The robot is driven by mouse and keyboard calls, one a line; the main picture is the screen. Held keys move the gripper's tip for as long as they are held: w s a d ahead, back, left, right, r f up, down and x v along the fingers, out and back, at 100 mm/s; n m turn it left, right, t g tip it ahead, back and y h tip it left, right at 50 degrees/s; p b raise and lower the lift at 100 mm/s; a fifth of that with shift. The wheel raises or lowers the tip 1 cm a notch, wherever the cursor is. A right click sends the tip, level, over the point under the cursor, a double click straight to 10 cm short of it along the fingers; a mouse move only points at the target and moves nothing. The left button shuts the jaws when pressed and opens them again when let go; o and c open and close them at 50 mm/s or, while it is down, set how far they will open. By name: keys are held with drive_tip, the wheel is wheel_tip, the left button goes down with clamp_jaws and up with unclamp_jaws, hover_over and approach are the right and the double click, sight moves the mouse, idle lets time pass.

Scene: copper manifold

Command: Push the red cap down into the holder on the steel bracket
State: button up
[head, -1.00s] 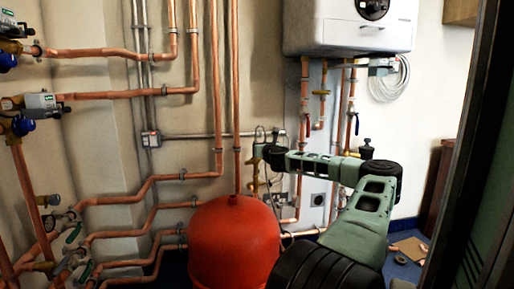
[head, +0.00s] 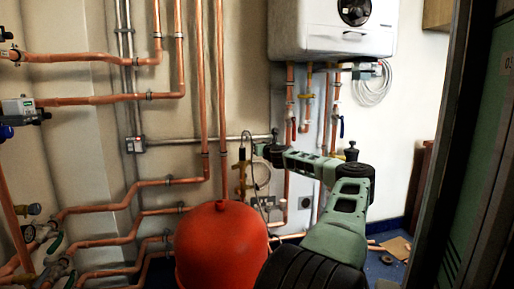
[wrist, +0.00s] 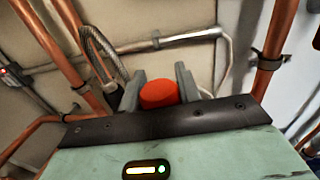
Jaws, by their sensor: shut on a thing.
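The red cap (wrist: 159,94) sits between the two grey fingers of my gripper (wrist: 160,90) in the wrist view. The gripper is shut on it, and its rounded red top shows above the dark palm edge. In the head view my gripper (head: 262,150) is at the far end of my green arm, in front of the wall near the pipework below the boiler. I cannot make out the cap in the head view. I cannot pick out the steel bracket or its holder for sure in either view.
A large red tank (head: 222,248) stands in front of the wall. Copper pipes (head: 204,90) run up the wall on the left. A white boiler (head: 330,35) hangs above. A grey conduit (wrist: 165,42) crosses behind the cap. A green cabinet (head: 475,150) stands close on the right.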

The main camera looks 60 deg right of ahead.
drive_tip(key=s+d+f+b, duration=0.1)
drive_tip(key=d+f+b, duration=0.2)
drive_tip(key=d, duration=0.2)
wheel_tip(320, 180, down, 24)
drive_tip(key=b, duration=2.2)
drive_tip(key=shift+f, duration=0.2)
drive_tip(key=shift+f+b, duration=1.3)
drive_tip(key=shift+f+b, duration=0.7)
drive_tip(key=shift+b, duration=0.1)
idle(0.6)
drive_tip(key=o, duration=1)
drive_tip(key=shift+o, duration=0.2)
